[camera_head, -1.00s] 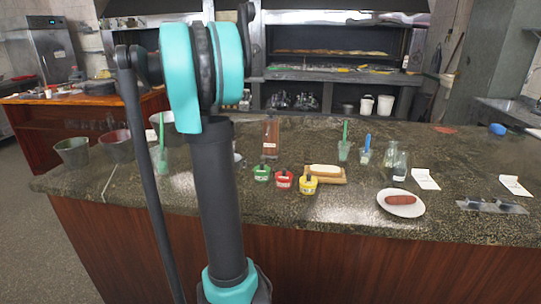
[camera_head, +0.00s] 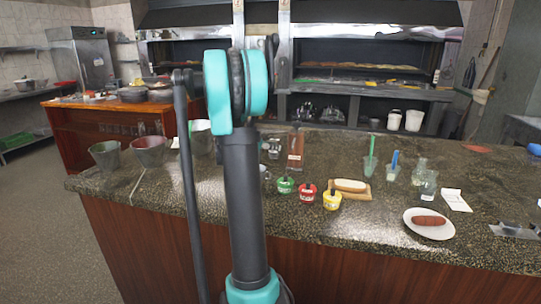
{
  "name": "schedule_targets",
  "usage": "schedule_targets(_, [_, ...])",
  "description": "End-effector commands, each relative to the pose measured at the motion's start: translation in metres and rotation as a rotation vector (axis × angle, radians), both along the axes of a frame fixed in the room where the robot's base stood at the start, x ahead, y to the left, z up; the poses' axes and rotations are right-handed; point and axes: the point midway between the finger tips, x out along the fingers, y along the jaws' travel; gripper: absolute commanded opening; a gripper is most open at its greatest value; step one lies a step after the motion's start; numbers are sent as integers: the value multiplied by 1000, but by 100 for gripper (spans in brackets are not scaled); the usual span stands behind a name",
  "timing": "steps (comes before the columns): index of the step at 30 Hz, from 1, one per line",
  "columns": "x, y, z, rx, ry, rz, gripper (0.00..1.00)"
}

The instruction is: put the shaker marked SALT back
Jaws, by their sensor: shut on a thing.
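My arm (camera_head: 243,190) rises in the middle of the view. My gripper does not show; it is out of view or hidden behind the arm. I cannot pick out a shaker marked SALT, as no such lettering can be read. Two small clear glass containers, one farther back (camera_head: 419,168) and one nearer (camera_head: 429,186), stand on the right part of the stone counter (camera_head: 380,235).
Green (camera_head: 285,186), red (camera_head: 308,192) and yellow (camera_head: 332,200) pots stand near a bun on a board (camera_head: 366,194). A white plate (camera_head: 410,230) holds a sausage (camera_head: 429,220). Cups with green (camera_head: 370,165) and blue (camera_head: 392,168) handles stand behind. Buckets (camera_head: 105,155) stand left.

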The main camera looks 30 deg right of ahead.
Motion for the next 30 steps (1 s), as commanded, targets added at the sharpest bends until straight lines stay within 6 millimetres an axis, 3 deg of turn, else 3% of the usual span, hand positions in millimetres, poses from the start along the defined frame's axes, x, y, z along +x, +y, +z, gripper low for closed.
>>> schedule_targets(9, [0, 0, -35, 0, 0, 0, 21])
schedule_targets(20, [0, 0, -39, 0, 0, 0, 21])
schedule_targets(21, [0, 0, -40, 0, 0, 0, 44])
schedule_targets(22, [0, 0, -39, 0, 0, 0, 48])
schedule_targets(30, [0, 0, -39, 0, 0, 0, 51])
